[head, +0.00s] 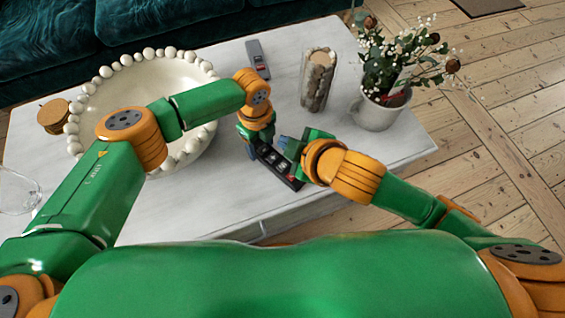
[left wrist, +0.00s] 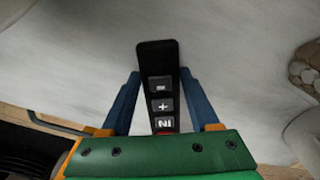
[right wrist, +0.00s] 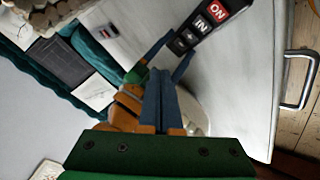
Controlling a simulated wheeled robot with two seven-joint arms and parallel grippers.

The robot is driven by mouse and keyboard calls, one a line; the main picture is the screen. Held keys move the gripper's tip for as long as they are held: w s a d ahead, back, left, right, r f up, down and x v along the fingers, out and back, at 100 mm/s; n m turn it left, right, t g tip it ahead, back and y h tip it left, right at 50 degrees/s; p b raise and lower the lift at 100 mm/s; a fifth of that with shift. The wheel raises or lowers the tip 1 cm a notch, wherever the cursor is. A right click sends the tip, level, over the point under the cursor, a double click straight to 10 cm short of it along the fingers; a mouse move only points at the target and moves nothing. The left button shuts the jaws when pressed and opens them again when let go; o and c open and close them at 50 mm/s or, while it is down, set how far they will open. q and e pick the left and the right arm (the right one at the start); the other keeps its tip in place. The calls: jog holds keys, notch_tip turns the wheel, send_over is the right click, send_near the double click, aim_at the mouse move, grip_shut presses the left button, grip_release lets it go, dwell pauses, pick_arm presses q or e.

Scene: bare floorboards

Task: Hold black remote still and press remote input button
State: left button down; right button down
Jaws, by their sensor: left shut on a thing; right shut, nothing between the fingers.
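The black remote (head: 268,157) is near the table's front edge in the head view. My left gripper (head: 250,146) is shut on its sides; the left wrist view shows the remote (left wrist: 157,62) between the two blue fingers. Its minus, plus and IN buttons (left wrist: 164,123) face that camera, with a red button partly hidden below. In the right wrist view the remote (right wrist: 208,33) shows a red ON button and the IN button (right wrist: 212,12). My right gripper (right wrist: 160,75) is shut and empty, its tips apart from the buttons in that picture. Whether the remote touches the table is unclear.
A large beaded bowl (head: 150,68) stands left of my left gripper. A grey remote (head: 258,60) lies at the back. A glass vase (head: 317,80) and a white flower pot (head: 377,112) stand to the right. A drawer handle (right wrist: 302,80) projects from the table front.

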aim_at(286, 170)
jog(key=shift+f, duration=4.35)
jog(key=shift+f, duration=0.1)
jog(key=shift+f, duration=0.3)
jog(key=shift+f, duration=0.4)
jog(key=shift+r, duration=0.85)
jog(key=shift+r, duration=2.5)
